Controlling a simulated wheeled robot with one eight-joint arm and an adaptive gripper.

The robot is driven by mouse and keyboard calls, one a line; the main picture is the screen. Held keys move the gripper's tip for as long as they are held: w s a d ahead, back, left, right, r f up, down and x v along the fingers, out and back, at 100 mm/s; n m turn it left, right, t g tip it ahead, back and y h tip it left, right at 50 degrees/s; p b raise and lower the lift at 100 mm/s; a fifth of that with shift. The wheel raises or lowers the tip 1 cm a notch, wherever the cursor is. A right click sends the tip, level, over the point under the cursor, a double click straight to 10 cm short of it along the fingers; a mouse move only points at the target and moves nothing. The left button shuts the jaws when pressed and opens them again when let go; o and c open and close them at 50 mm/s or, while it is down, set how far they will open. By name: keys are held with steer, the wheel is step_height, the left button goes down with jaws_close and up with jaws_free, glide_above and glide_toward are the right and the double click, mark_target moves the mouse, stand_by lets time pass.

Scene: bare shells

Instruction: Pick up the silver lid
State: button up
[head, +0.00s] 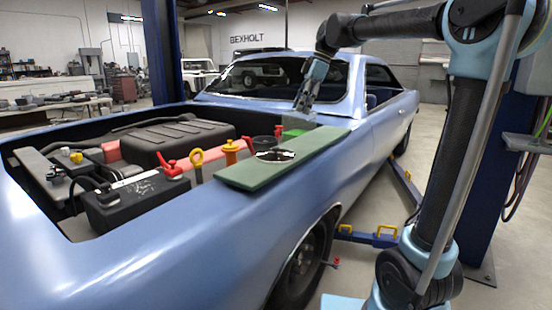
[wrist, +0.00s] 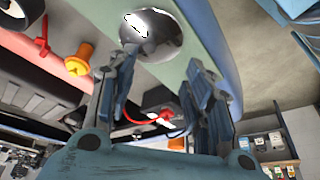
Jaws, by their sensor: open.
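The silver lid (head: 275,156) is a round, shiny disc lying on a green board (head: 250,178) along the car's near fender. In the wrist view the lid (wrist: 150,38) shows at the top, beyond my fingertips, with dark and bright reflections. My gripper (head: 303,106) is above the far part of the board, behind and to the right of the lid in the head view. In the wrist view my gripper (wrist: 162,62) has its two fingers spread, with nothing held between them. The lid is apart from the fingers.
The open engine bay is left of the board, with a black engine cover (head: 195,140), a black battery (head: 135,200), a yellow-orange cap (head: 231,152) and a red clamp (head: 172,168). Space above the board is open.

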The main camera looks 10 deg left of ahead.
steer(key=a+n, duration=0.1)
steer(key=a, duration=0.1)
glide_toward(276, 152)
steer(key=shift+w+a+f, duration=0.1)
steer(key=shift+a+f, duration=0.15)
steer(key=shift+f, duration=0.25)
steer(key=shift+w+a+f, duration=0.1)
steer(key=shift+a+f, duration=0.15)
steer(key=shift+f, duration=0.25)
steer(key=shift+w+x, duration=0.2)
steer(key=shift+x, duration=2.4)
steer(key=shift+a, duration=0.15)
jaws_close()
